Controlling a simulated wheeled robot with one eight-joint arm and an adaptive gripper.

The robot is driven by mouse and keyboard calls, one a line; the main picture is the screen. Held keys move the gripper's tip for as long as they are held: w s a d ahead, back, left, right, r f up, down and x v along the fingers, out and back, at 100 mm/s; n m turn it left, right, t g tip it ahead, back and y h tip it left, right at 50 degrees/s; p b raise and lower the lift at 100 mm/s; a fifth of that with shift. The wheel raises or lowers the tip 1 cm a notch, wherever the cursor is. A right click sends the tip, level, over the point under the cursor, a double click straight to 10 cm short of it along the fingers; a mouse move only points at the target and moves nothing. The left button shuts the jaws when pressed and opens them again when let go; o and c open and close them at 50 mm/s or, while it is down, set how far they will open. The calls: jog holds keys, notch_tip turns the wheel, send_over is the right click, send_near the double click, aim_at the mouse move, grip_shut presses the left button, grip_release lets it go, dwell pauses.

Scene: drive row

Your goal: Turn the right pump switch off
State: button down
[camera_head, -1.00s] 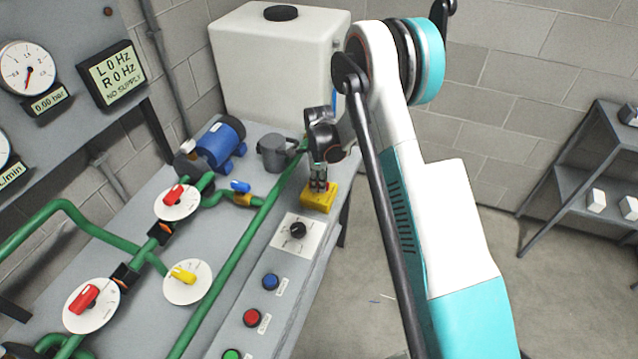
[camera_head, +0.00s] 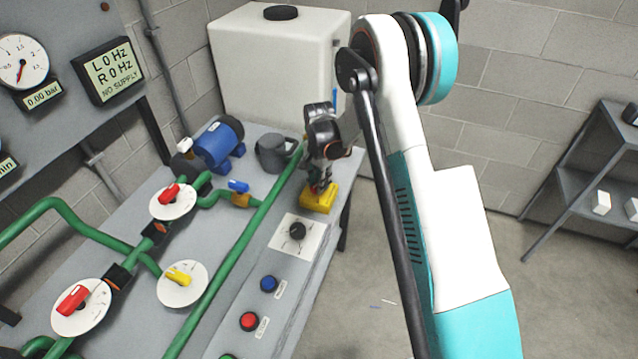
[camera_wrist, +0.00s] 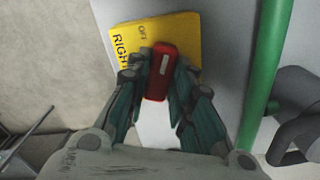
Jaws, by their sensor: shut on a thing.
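The right pump switch is a yellow plate (camera_head: 317,198) near the far right corner of the bench. In the wrist view the plate (camera_wrist: 184,26) reads "RIGHT" and "OFF" and bears a red handle (camera_wrist: 160,72). My gripper (camera_wrist: 160,75) is over the plate, with its fingers shut on both sides of the red handle. The handle's white mark points away from the word "RIGHT" side, slightly tilted from the plate's edges. In the head view my gripper (camera_head: 322,184) hides most of the handle.
A display (camera_head: 109,68) reads L 0 Hz, R 0 Hz, NO SUPPLY. A black knob (camera_head: 297,231) and blue (camera_head: 269,284) and red (camera_head: 249,321) buttons lie nearer on the bench. A white tank (camera_head: 275,70) is behind.

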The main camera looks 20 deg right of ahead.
jog(key=shift+n+b, duration=0.35)
jog(key=shift+n, duration=1.95)
jog(key=c, duration=1.4)
grip_release()
jog(key=shift+r, duration=0.1)
notch_tip(320, 180, up, 12)
